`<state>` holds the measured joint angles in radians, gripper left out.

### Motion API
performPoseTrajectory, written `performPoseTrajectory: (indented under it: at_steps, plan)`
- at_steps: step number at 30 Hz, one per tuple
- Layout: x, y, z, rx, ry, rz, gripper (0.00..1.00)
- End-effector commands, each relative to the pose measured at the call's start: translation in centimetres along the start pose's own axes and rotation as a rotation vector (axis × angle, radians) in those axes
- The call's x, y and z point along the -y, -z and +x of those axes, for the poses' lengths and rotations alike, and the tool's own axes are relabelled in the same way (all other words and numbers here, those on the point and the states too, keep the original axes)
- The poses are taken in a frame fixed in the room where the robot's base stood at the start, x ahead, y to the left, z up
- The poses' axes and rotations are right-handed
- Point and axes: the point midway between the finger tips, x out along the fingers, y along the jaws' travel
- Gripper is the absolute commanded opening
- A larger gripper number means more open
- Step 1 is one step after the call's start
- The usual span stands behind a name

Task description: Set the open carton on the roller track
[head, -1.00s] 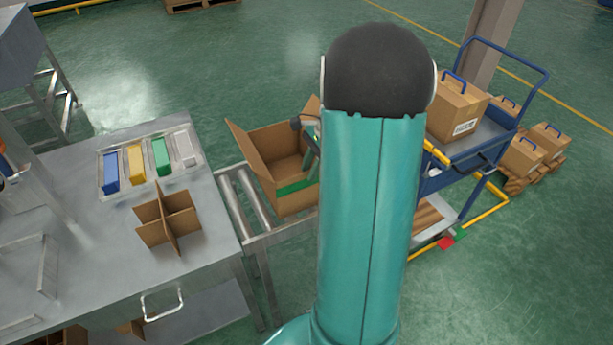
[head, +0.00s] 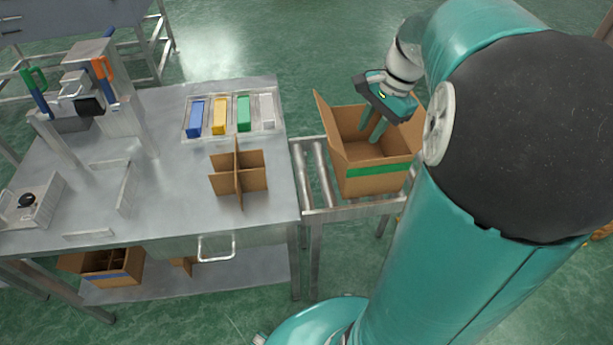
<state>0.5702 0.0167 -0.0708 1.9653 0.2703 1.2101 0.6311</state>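The open carton (head: 375,183) is brown with a green band on its front and its flaps spread. It appears to sit upright on the right part of the roller track (head: 312,180), though its underside is hidden. My gripper (head: 369,132) is above the carton, pointing down, with its two teal fingertips over or just inside the opening. The fingers are apart, with nothing visible between them. Whether they touch a carton wall is unclear. My arm covers the area right of the carton.
A steel table (head: 180,185) stands left of the track. It bears a cardboard divider (head: 238,178), a tray of coloured blocks (head: 231,115) and a press-like fixture (head: 105,100). Another carton (head: 115,268) lies on the lower shelf. Some rollers left of the carton are bare.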

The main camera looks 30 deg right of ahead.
Motion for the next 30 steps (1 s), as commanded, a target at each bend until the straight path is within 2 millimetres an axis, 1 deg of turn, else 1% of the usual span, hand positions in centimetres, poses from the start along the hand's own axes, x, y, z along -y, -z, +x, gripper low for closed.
performPoseTrajectory:
  at_steps: [1,6,8,9,12,15,18,21,24,30]
  plan:
    - [0.3,-2.7,-0.5,-0.033,0.007,-0.109,0.25]
    - [-0.1,-9.8,-1.0,-0.144,0.02,-0.478,0.25]
    - [-0.5,-12.1,-1.1,-0.184,0.026,-0.608,0.25]
    - [-0.8,-13.6,-1.1,-0.211,0.031,-0.695,0.25]
    - [-2.0,-17.0,-1.0,-0.281,0.042,-0.91,0.25]
    - [-3.4,-19.7,-0.6,-0.351,0.054,-1.114,0.25]
    - [-4.5,-21.6,-0.3,-0.41,0.064,-1.273,0.25]
    - [-5.2,-22.6,0.0,-0.447,0.07,-1.371,0.25]
    - [-5.5,-23.0,0.1,-0.462,0.071,-1.409,0.25]
    - [-5.5,-23.0,0.1,-0.463,0.071,-1.41,0.25]
